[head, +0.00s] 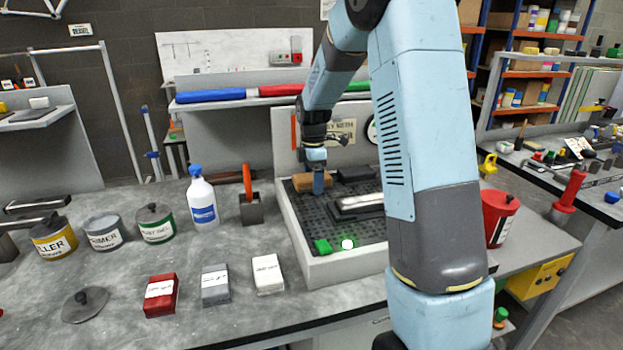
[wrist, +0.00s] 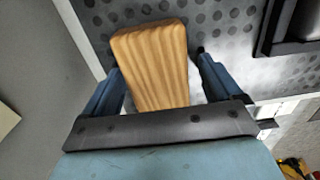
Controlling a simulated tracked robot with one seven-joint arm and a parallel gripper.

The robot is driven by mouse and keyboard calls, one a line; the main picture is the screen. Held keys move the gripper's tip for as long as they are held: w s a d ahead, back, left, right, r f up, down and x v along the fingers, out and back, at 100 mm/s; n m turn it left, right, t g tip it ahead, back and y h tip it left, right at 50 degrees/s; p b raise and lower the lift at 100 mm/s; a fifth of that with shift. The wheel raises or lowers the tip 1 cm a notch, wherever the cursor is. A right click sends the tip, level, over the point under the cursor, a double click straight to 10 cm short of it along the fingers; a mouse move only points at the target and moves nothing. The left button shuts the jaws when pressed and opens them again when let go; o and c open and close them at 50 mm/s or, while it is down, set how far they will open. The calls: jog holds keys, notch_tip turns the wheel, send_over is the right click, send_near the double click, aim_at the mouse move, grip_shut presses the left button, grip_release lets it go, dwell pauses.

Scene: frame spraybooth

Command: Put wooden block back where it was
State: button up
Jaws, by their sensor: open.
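The wooden block (head: 306,181) lies at the back left of the dark perforated bed of a white-walled booth tray (head: 292,236). In the wrist view the block (wrist: 152,60) shows its grained top and sits between the two blue fingers. My gripper (head: 319,184) is at the block, pointing down in the head view. In the wrist view my gripper (wrist: 160,85) is open, with a gap beside the block on the right and a narrower one on the left. The fingers hide part of the block in the head view.
A black block (head: 355,174) and a metal-topped piece (head: 358,203) stand on the bed to the right.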

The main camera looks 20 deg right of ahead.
notch_tip(320, 180, up, 12)
jog(key=s+r+m+t, duration=0.1)
jog(key=s+r+m, duration=0.3)
jog(key=s, duration=0.4)
jog(key=s+r+m+t, duration=0.2)
jog(key=s+r+m, duration=0.2)
jog(key=s, duration=0.3)
jog(key=s+f+m+t, duration=0.1)
jog(key=s+m+t, duration=0.1)
jog(key=s+m, duration=0.8)
jog(key=s, duration=0.9)
jog(key=shift+s+a+f+t, duration=0.2)
jog(key=shift+s+f+t, duration=0.1)
jog(key=shift+s+t, duration=0.1)
